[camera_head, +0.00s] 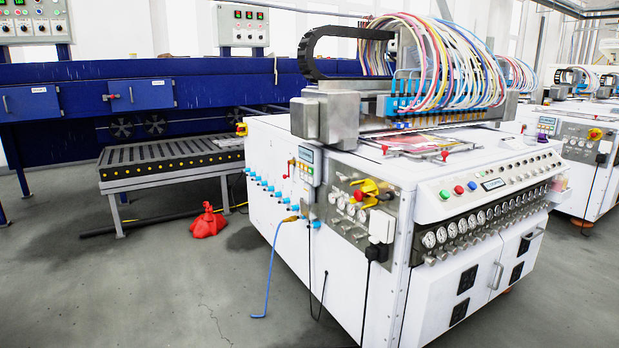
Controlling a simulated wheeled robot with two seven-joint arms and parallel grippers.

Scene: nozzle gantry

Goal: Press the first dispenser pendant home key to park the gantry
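The nearest white dispenser machine (330,250) stands right of centre. A small pendant (307,167) with a pale display is fixed upright on its left side, near the top edge. Its keys are too small to tell apart, so I cannot pick out the home key. The gantry, with a blue nozzle head (432,95) and many coloured hoses (455,50), spans the machine's top over a printed sheet. Another pendant (546,126) shows on the machine behind at the right. Neither of my grippers is in view.
A grey roller conveyor (170,163) and a blue bench (215,95) stand at the left. A red bag (207,222) lies on the floor. A blue hose (268,275) and black cables hang beside the machine. The floor at the front left is clear.

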